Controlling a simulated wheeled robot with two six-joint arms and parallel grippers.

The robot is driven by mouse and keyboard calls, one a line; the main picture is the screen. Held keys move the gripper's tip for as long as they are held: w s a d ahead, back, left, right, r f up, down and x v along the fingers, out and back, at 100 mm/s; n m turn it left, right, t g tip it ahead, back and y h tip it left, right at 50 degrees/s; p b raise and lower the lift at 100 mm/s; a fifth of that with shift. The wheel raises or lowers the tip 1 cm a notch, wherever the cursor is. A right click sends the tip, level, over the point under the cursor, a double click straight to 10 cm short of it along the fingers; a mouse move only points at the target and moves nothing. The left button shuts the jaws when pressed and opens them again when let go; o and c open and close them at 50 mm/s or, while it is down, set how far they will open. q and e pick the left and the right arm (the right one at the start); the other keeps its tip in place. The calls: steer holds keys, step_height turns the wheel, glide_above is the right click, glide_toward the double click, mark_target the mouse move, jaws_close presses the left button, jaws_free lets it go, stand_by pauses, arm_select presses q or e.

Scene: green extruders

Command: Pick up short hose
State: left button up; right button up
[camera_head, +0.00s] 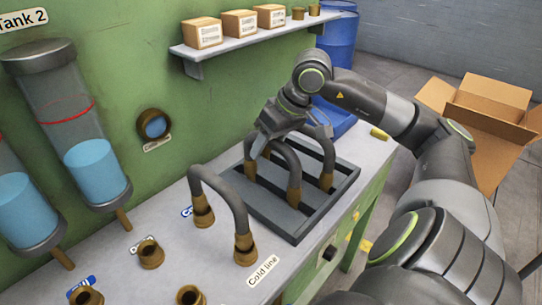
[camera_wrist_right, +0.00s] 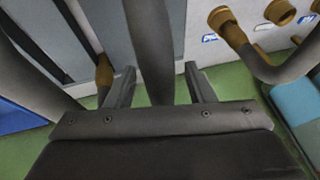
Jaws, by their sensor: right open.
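Two dark grey hoses with brass ends stand arched in a dark slotted tray (camera_head: 262,205) on the bench. The nearer hose (camera_head: 290,158) is partly hidden by my right gripper (camera_head: 262,142); the farther hose (camera_head: 327,148) stands behind it to the right. I cannot tell for sure which one is the short hose. My right gripper is open at the nearer hose's upper part. In the right wrist view a grey hose (camera_wrist_right: 150,45) runs between the two spread fingers (camera_wrist_right: 160,80), with no clear grip on it. My left gripper is not in view.
A third hose (camera_head: 222,185) arches between two brass fittings on the bench, left of the tray, by the "Cold line" label (camera_head: 263,270). Open fittings (camera_head: 150,253) stand at the front left. A shelf (camera_head: 240,46) with boxes hangs above; a blue barrel (camera_head: 335,45) stands behind.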

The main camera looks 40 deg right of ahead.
steer(key=shift+w+a+f, duration=0.15)
steer(key=shift+w+f, duration=0.1)
steer(key=shift+f, duration=0.4)
steer(key=shift+c, duration=0.4)
jaws_close()
